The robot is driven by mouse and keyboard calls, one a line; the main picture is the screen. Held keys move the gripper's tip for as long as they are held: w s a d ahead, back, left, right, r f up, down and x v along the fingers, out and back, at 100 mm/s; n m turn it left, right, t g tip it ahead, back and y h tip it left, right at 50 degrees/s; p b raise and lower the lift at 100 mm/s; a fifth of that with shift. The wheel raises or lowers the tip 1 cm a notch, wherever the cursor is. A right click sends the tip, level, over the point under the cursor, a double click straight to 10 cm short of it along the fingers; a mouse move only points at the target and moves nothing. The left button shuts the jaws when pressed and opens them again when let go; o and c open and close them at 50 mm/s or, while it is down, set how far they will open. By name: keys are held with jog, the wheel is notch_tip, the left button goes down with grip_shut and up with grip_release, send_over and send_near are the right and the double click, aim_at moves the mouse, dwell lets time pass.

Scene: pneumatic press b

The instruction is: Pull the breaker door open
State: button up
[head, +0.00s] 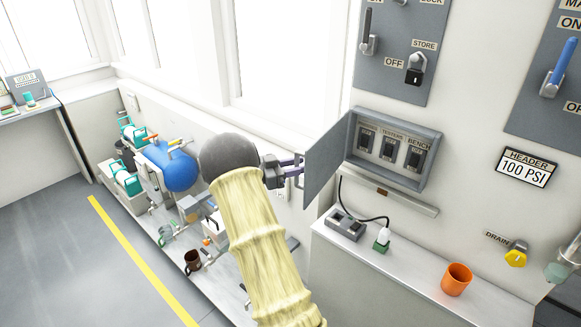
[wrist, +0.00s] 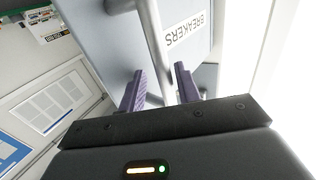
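The breaker box (head: 434,165) is on the wall, with its row of dark breaker switches (head: 389,147) exposed. Its grey door (head: 327,155) stands swung out from the box's left edge. In the wrist view the door's face (wrist: 105,40) carries a BREAKERS label (wrist: 187,30) and a pale bar handle (wrist: 152,35). My gripper (head: 297,171) is at the outer face of the door. In the wrist view its two purple fingers (wrist: 160,82) are apart, with the handle bar running between them. A gap shows beside the bar; firm contact is not visible.
Below the box are a ledge (head: 415,203) and a counter with a plugged-in device (head: 345,224) and an orange cup (head: 456,279). Switch panels (head: 395,60) are above. A low bench with a blue tank (head: 170,167) is at left; the floor (head: 70,260) beside it is clear.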

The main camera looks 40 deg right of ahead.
jog(key=shift+s+d, duration=0.2)
jog(key=shift+d, duration=0.3)
jog(key=b+v, duration=0.4)
jog(key=v, duration=1.3)
jog(key=shift+w+a+b, duration=0.15)
jog(key=shift+w+b, duration=0.05)
jog(key=shift+b, duration=0.15)
jog(key=shift+f, duration=0.1)
